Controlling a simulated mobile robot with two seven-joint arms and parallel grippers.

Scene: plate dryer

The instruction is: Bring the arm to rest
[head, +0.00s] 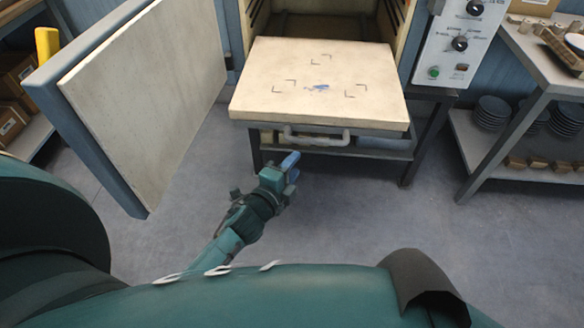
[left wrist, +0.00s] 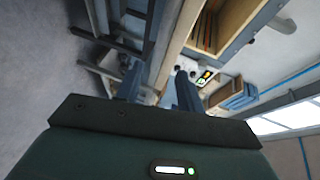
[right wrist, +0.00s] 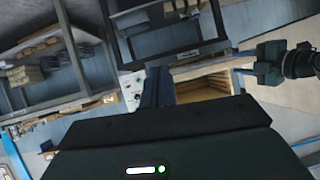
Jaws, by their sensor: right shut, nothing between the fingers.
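My left gripper (head: 290,168) is in front of and below the pulled-out shelf of the dryer in the head view, over the grey floor. In the left wrist view its two fingers (left wrist: 157,76) stand apart with nothing between them. My right gripper does not show in the head view. In the right wrist view its fingers (right wrist: 156,75) are together and empty, and the left gripper (right wrist: 245,63) shows at the right. The dryer's shelf (head: 262,80) is bare, with corner marks and a small blue smudge.
The dryer's door (head: 150,85) stands open at the left. A handle bar (head: 318,138) sits under the shelf's front edge. A control panel (head: 462,45) is on the dryer's right. A side rack holds stacked dark plates (head: 492,112). The floor (head: 340,220) in front is clear.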

